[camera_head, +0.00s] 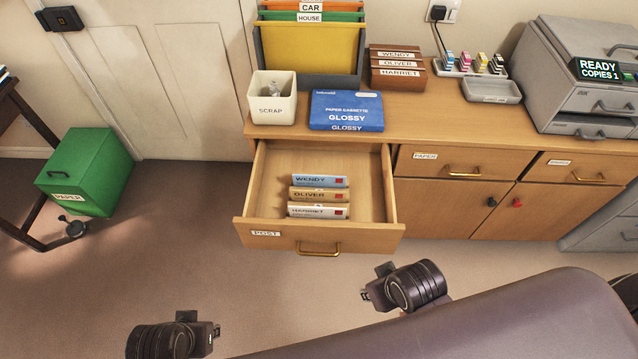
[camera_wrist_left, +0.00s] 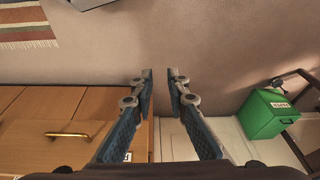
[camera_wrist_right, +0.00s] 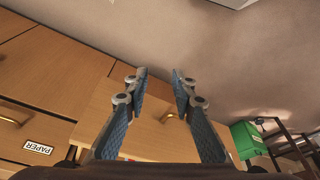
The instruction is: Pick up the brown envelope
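The brown envelope (camera_head: 300,194), labelled OLIVER, stands in the open POST drawer (camera_head: 280,237). It sits between a blue envelope (camera_head: 310,181) labelled WENDY behind it and a pale envelope (camera_head: 302,211) labelled HARRIET in front. My left gripper (camera_wrist_left: 160,75) is open, with nothing between its fingers. My right gripper (camera_wrist_right: 157,75) is also open and empty. In the head view only dark parts of my arms show, low in front of the drawer; the fingers are hidden there.
On the desktop above the drawer stand a SCRAP pot (camera_head: 271,108), a blue GLOSSY box (camera_head: 346,121), a file holder (camera_head: 308,55) and a brown letter rack (camera_head: 397,84). A grey printer (camera_head: 570,95) is at right. A green box (camera_head: 100,165) stands on the floor at left.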

